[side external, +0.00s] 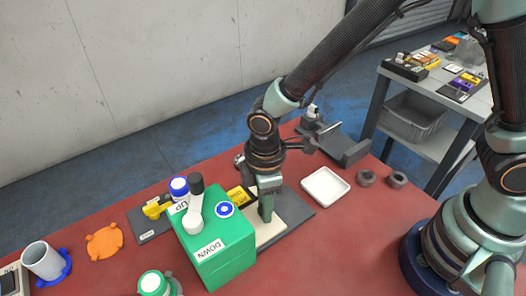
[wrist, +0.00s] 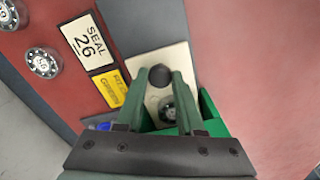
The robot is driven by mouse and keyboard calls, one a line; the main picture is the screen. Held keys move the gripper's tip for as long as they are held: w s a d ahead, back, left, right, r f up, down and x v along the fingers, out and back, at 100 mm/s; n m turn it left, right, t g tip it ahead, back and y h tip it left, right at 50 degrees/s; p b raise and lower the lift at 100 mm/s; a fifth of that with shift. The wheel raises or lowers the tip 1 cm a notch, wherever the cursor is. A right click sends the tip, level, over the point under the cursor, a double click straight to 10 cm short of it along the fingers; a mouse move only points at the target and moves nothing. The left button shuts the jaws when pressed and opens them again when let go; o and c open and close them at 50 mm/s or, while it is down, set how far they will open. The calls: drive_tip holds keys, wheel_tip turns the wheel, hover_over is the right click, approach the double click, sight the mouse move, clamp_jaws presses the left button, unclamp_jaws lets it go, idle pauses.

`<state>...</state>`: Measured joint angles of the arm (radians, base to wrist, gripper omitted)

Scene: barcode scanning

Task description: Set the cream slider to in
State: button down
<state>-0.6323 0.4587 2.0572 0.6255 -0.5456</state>
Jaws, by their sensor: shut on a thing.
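The cream slider's plate (wrist: 146,64) is a pale panel on a dark grey base, with a round dark knob (wrist: 161,77) on it. My gripper (wrist: 162,80) has its green fingers on either side of the knob and is shut on it. In the side view my gripper (side external: 267,215) points down onto the cream plate (side external: 269,236), beside the green box, and the knob is hidden there. A second round metallic part (wrist: 170,109) shows between the fingers, nearer the wrist. I cannot read any in or out marking.
A green box (side external: 217,247) marked UP and DOWN, with a white lever (side external: 194,213), stands close left of my gripper. A white tray (side external: 325,187) and dark rings (side external: 397,180) lie to the right. A yellow label (wrist: 109,89) and SEAL 26 plate (wrist: 87,38) are nearby.

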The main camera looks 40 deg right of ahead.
sight(249, 213)
drive_tip(key=shift+a, duration=0.1)
idle(0.8)
drive_tip(key=shift+a, duration=1.75)
drive_tip(key=c, duration=0.5)
unclamp_jaws()
drive_tip(key=shift+d, duration=0.1)
wheel_tip(249, 213, up, 12)
drive_tip(key=shift+r, duration=0.1)
